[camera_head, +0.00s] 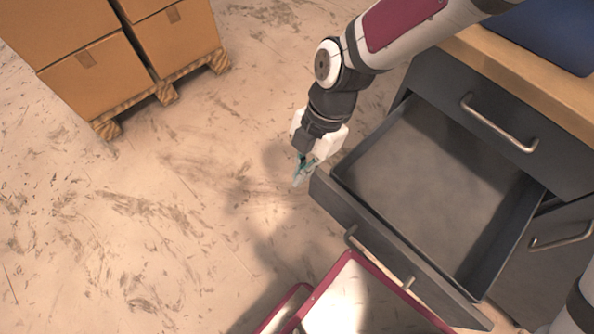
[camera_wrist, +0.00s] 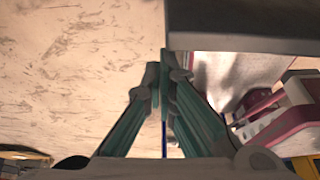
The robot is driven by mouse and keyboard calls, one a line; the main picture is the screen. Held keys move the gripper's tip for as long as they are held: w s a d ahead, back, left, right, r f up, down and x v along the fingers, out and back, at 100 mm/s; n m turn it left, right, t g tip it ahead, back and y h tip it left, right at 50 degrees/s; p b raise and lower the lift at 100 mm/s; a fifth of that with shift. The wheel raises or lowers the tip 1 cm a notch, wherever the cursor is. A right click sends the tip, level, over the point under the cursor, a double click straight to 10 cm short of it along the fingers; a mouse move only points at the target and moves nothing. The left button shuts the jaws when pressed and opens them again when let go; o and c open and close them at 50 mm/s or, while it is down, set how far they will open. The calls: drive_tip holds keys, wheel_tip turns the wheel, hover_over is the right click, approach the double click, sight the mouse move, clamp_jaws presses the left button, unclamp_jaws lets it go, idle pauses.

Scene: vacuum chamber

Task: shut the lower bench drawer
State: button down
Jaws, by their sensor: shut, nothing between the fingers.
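The lower bench drawer (camera_head: 327,197) is pulled far out of the dark grey bench, and its inside looks empty. A bar handle (camera_head: 350,240) shows on its front, partly hidden by my own white and magenta base. My gripper (camera_head: 300,178) is just beyond the far left corner of the drawer front, pointing down. Its fingers are together with nothing between them. In the wrist view my fingertips (camera_wrist: 163,72) are close to a grey panel edge (camera_wrist: 240,40), likely the drawer front; I cannot tell whether they touch.
The upper drawer (camera_head: 480,115) is shut above the open one, under the wooden worktop (camera_head: 520,75). A cabinet front with a handle (camera_head: 562,238) is at the right. Cardboard boxes (camera_head: 85,75) stand on a pallet (camera_head: 165,93) at upper left. The floor at left is clear.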

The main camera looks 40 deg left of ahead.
drive_tip(key=w+d, duration=0.1)
drive_tip(key=w, duration=1.7)
drive_tip(key=shift+w+d+p, duration=0.25)
drive_tip(key=shift+w+p, duration=0.05)
drive_tip(key=shift+w, duration=0.1)
drive_tip(key=shift+s, duration=0.1)
